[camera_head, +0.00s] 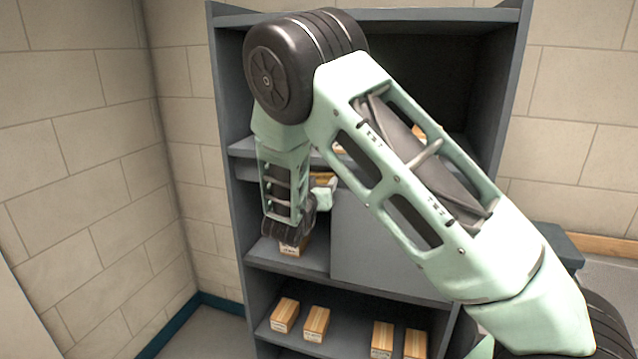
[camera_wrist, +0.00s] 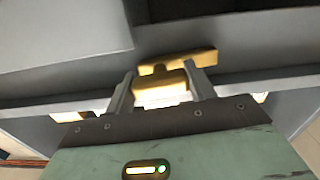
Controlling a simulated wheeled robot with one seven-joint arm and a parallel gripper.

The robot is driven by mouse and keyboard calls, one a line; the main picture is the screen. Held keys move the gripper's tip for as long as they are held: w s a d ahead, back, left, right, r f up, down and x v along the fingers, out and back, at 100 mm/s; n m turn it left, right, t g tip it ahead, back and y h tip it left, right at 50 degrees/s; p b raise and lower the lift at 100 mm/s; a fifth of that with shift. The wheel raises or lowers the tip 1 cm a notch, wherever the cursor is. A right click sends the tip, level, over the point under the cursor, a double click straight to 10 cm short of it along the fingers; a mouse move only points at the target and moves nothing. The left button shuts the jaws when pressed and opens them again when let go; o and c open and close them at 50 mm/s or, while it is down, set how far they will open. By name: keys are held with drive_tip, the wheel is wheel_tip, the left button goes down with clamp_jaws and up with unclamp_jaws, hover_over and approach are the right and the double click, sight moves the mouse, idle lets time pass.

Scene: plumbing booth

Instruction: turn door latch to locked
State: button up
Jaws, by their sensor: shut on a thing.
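The brass-coloured door latch (camera_wrist: 185,60) shows in the wrist view as a bar lying nearly level, tilted slightly up to the right, on a grey panel. My gripper (camera_wrist: 161,75) has one finger on each side of the brass part below the bar and is shut on it. In the head view a small piece of the brass latch (camera_head: 322,177) shows just right of my wrist, at the left edge of the grey door panel (camera_head: 375,245). My arm hides most of the latch and my fingers there.
The grey shelf cabinet (camera_head: 228,130) stands against tan block walls. Small wooden blocks (camera_head: 316,323) lie on its lower shelf, and another block (camera_head: 293,246) sits below my wrist. Open floor (camera_head: 205,325) lies left of the cabinet.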

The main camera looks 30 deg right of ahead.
drive_tip(key=shift+n+p, duration=1.05)
drive_tip(key=shift+n, duration=1.35)
drive_tip(key=o, duration=1.4)
drive_tip(key=shift+a, duration=0.1)
drive_tip(key=shift+b+v, duration=2.95)
drive_tip(key=shift+v, duration=5.75)
drive_tip(key=shift+f, duration=0.1)
